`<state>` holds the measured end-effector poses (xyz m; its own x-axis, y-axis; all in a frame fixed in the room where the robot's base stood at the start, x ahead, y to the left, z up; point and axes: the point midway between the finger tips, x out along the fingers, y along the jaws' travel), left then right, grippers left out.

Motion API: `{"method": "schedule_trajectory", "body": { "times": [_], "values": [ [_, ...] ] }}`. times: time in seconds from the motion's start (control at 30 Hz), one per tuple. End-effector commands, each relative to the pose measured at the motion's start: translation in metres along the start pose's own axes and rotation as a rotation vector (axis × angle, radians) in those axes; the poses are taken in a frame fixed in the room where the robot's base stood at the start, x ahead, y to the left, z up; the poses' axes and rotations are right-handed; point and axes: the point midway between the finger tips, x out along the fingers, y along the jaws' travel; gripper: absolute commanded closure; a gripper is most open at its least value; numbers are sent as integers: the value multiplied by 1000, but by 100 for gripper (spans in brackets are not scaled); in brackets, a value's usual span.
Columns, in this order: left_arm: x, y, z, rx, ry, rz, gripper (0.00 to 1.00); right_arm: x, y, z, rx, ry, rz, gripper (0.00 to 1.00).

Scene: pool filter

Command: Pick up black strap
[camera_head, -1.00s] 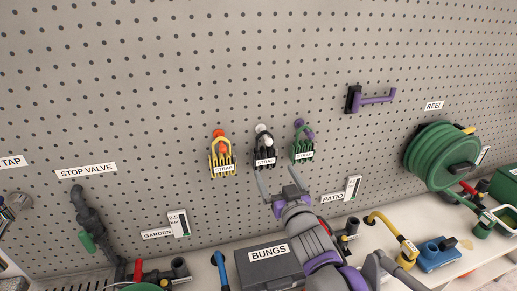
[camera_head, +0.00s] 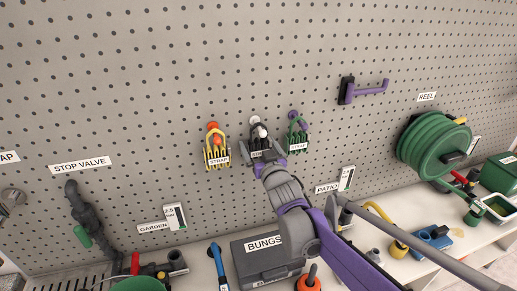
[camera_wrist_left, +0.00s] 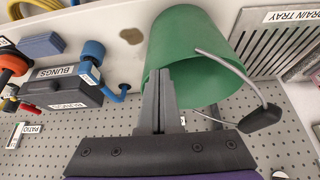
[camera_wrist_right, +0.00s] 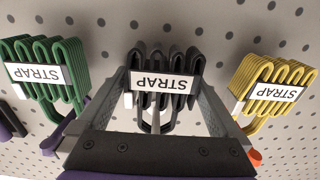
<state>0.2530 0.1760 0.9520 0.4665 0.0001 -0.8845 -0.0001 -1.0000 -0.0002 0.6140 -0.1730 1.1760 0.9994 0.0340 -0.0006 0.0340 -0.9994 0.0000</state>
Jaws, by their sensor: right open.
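The black strap (camera_head: 258,136) hangs on the pegboard between the yellow strap (camera_head: 215,150) and the green strap (camera_head: 298,138). It is a folded bundle with a white STRAP label and also shows in the right wrist view (camera_wrist_right: 165,58). My right gripper (camera_wrist_right: 163,88) is open, with one finger on each side of the black strap's bundle. I cannot tell whether the fingers touch it. In the head view my right gripper (camera_head: 268,165) covers the strap's lower part. My left gripper (camera_wrist_left: 158,100) looks shut and empty in the left wrist view, in front of a green bucket (camera_wrist_left: 190,55).
The yellow strap (camera_wrist_right: 272,88) and green strap (camera_wrist_right: 45,75) hang close on either side of the right gripper. A purple hook (camera_head: 365,90) sticks out at the upper right. A hose reel (camera_head: 432,145) and a BUNGS box (camera_head: 262,262) stand lower down.

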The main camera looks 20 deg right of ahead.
Motion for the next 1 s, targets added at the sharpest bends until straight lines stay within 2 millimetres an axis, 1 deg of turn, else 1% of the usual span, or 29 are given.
{"method": "schedule_trajectory", "body": {
  "times": [0.23, 0.37, 0.4, 0.47, 0.5, 0.6, 0.87, 1.0],
  "values": [
    [0, 0, 0, 0, 0, 0, 100, 1, 0, 0, 0, 0, 0, 0],
    [0, 0, 0, 0, 0, 0, 100, 1, 0, 0, 0, 0, 0, 23],
    [0, 0, 0, 0, 0, 0, 100, 1, 0, 0, 0, 0, 0, 31],
    [0, 0, 0, 0, 0, 0, 100, 1, 0, 0, 0, -1, 0, 41],
    [0, 0, 0, 0, 0, 0, 100, 1, 0, 0, 0, -1, 0, 49],
    [0, 0, 0, 0, 0, 0, 100, 1, 0, 0, 0, -1, 0, 64],
    [-1, 0, -1, 0, 1, 0, 100, 1, 0, -1, 0, 0, 0, 64],
    [-4, 0, -5, 0, 5, 0, 100, 1, 0, -10, -1, 1, 0, 64]
  ]
}}
